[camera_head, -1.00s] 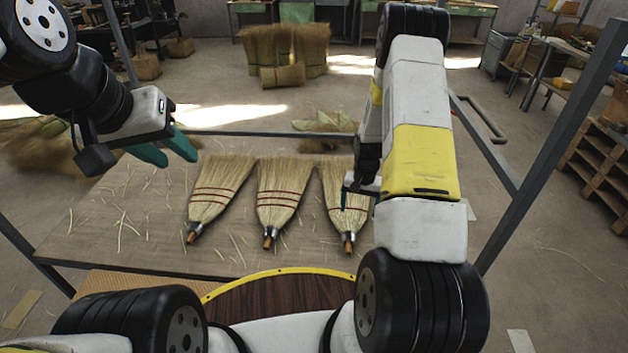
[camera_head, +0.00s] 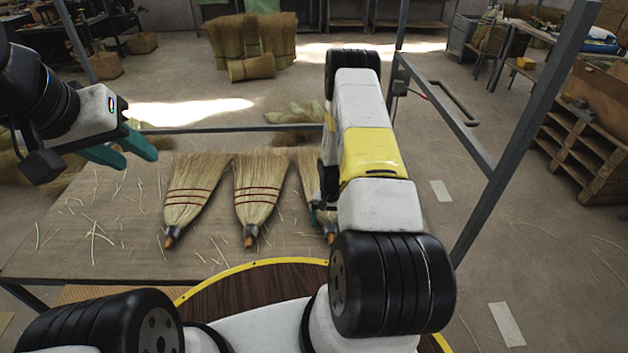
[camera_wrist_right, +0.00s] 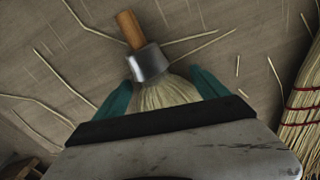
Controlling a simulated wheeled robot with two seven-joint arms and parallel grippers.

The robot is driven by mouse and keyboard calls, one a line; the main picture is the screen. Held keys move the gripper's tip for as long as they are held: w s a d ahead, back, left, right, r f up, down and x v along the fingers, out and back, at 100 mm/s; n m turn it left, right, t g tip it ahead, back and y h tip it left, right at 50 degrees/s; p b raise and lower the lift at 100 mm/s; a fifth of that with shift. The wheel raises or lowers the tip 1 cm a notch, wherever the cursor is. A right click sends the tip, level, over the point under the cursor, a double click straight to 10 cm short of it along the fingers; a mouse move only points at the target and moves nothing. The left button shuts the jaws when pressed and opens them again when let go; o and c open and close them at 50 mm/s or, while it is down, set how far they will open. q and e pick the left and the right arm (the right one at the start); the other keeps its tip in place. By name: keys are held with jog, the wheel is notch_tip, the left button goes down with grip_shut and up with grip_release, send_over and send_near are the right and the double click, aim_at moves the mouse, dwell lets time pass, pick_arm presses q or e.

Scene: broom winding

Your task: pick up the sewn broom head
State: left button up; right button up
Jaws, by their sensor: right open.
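Three straw broom heads lie side by side on the table (camera_head: 90,225), with their short wooden ends toward me. The left one (camera_head: 195,190) and middle one (camera_head: 257,190) show red stitching rows. The right one (camera_head: 307,172) is largely hidden by my right arm. My right gripper (camera_wrist_right: 163,84) is open over the right broom head, its teal fingers on either side of the straw neck (camera_wrist_right: 165,93), just behind the metal collar (camera_wrist_right: 148,63). Whether the fingers touch the straw cannot be told. My left gripper (camera_head: 130,154) is open and empty above the table's left side.
Loose straws lie scattered on the table. Another broom head's stitched straw (camera_wrist_right: 305,110) shows at the right edge of the right wrist view. A grey metal frame post (camera_head: 520,130) rises at right. Straw bundles (camera_head: 250,42) stand on the floor beyond.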

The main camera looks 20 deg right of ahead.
grip_shut()
dwell(0.3)
